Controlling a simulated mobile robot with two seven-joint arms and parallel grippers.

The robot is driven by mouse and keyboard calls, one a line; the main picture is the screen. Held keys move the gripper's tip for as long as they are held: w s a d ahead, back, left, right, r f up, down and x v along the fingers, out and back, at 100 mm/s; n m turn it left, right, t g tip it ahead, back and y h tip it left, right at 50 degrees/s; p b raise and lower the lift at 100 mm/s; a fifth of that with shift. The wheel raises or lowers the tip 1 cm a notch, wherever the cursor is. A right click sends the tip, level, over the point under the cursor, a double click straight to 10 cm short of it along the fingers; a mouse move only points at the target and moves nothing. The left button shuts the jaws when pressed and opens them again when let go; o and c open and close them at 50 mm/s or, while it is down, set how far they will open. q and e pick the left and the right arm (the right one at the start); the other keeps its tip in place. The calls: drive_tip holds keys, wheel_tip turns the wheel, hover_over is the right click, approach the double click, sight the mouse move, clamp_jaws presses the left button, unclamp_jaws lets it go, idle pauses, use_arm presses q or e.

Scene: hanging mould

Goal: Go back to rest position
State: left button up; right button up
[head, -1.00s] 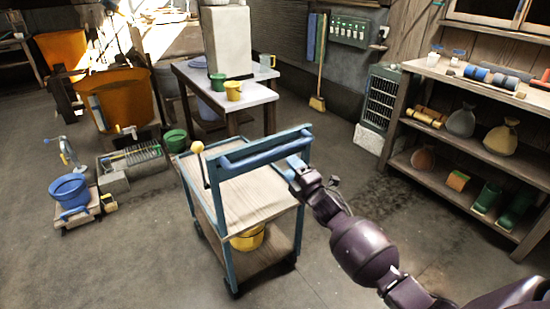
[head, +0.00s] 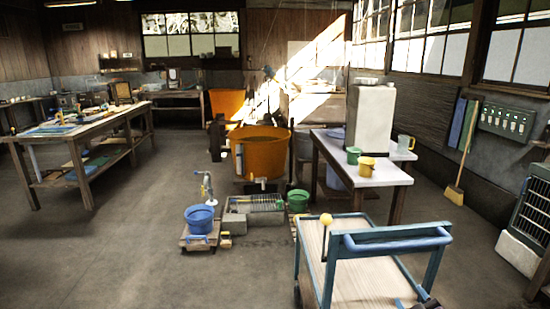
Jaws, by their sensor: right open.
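My right gripper (head: 418,303) shows only as a small dark piece at the bottom edge, by the right side of the blue-framed cart (head: 350,268). It is open; most of it is cut off by the frame. Whether it touches the cart I cannot tell. The cart has a pale wooden top, a blue handle bar (head: 397,240) and an upright lever with a yellow ball (head: 326,219). My left gripper is not in view.
A white table (head: 365,180) with a grey block, a green cup and a yellow cup stands behind the cart. Orange tubs (head: 262,155) and a blue bucket (head: 200,218) are at centre. A long workbench (head: 80,135) is at left. The left floor is open.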

drive_tip(key=s+a+f+m+g+p, duration=0.1)
drive_tip(key=s+f, duration=0.3)
drive_tip(key=s, duration=0.6)
drive_tip(key=s+a+f+m+g, duration=0.2)
drive_tip(key=s+f+m+g, duration=0.1)
drive_tip(key=s, duration=0.7)
drive_tip(key=s+a+f+m+g+p, duration=0.1)
drive_tip(key=s+f, duration=0.3)
drive_tip(key=s, duration=0.7)
drive_tip(key=shift+a+f+m+g+p, duration=0.35)
drive_tip(key=shift+a+m+g, duration=0.15)
drive_tip(key=shift+a+g, duration=0.1)
drive_tip(key=shift+s, duration=0.1)
drive_tip(key=shift+c, duration=0.3)
